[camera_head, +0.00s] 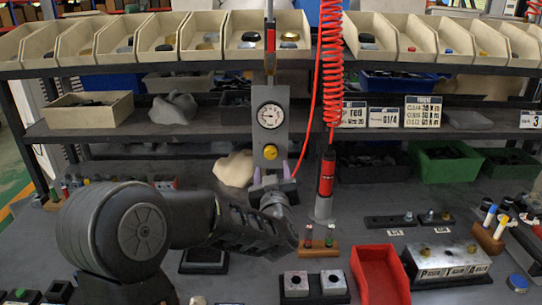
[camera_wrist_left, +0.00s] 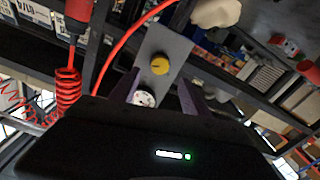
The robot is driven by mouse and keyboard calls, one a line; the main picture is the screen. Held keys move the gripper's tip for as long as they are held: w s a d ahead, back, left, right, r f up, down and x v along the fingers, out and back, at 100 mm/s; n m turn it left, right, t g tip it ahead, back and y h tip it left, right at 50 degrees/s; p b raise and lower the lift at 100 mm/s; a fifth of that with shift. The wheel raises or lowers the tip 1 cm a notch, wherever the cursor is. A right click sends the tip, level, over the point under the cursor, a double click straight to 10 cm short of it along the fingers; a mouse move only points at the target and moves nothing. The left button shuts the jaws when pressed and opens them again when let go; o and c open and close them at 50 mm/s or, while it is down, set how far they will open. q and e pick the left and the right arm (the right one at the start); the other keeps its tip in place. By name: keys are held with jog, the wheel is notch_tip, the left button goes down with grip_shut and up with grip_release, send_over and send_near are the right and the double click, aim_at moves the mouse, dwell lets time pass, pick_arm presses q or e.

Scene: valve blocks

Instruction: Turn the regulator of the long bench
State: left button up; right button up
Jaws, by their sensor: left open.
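The regulator is a grey upright plate (camera_head: 270,130) with a round white gauge (camera_head: 268,115) and a yellow knob (camera_head: 270,152) below it. My left gripper (camera_head: 271,171) is open, its purple fingers just below the knob in the head view. In the left wrist view the yellow knob (camera_wrist_left: 160,64) and grey plate (camera_wrist_left: 168,45) show ahead of the fingers (camera_wrist_left: 158,84). A white round face (camera_wrist_left: 145,98), likely the gauge, is partly hidden by the gripper body. I cannot tell whether the fingers touch the knob. My right gripper is not in view.
A red coiled hose (camera_head: 331,60) hangs right of the regulator, with a red and black tool (camera_head: 326,172) below. A red tray (camera_head: 380,275) and metal valve blocks (camera_head: 447,260) lie on the bench at the front right. Shelves with bins (camera_head: 155,40) stand behind.

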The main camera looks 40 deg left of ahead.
aim_at(271, 155)
pick_arm(q)
jog(key=shift+p+x, duration=0.55)
jog(key=shift+x, duration=3.45)
grip_shut()
